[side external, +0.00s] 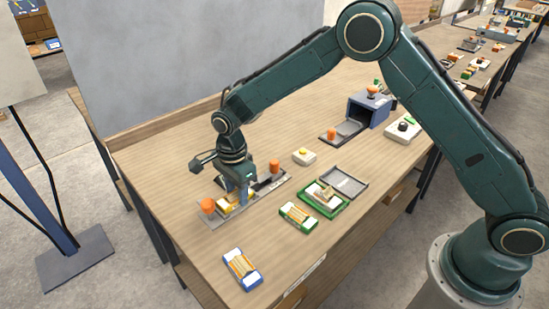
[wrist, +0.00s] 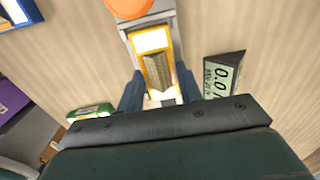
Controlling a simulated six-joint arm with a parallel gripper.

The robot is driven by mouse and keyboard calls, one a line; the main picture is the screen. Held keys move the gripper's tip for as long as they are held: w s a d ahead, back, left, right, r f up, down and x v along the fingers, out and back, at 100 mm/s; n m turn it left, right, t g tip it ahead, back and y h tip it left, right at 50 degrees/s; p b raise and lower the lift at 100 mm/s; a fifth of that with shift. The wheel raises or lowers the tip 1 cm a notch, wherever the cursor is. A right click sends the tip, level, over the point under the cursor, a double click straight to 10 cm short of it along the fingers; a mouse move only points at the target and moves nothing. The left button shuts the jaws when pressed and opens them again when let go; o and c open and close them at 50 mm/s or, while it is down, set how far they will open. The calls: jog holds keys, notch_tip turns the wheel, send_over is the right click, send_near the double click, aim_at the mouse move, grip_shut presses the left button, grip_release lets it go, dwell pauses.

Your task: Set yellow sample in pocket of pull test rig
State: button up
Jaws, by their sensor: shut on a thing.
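The yellow sample (wrist: 154,65) has a yellow frame with a white end and a tan strip along its middle. My gripper (wrist: 158,90) is shut on it, with one blue finger on each long side. In the side external view my gripper (side external: 238,194) points down over the pull test rig (side external: 207,219), and part of the yellow sample (side external: 224,208) shows beside the fingers. The rig is a long grey base with an orange knob (side external: 207,205) at the near end and another (side external: 274,166) farther along. The sample lines up with the rig. I cannot tell whether it rests in the pocket.
A display (wrist: 224,75) stands right of the rig in the wrist view. A blue-framed sample (side external: 243,269), a green-framed sample (side external: 298,216) and a green fixture (side external: 342,207) lie nearby. A button box (side external: 303,156) and a blue machine (side external: 369,108) stand farther back.

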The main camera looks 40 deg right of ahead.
dwell(0.4)
jog(key=o, duration=1.1)
jog(key=shift+c, duration=0.2)
notch_tip(320, 180, up, 14)
jog(key=shift+f, duration=0.15)
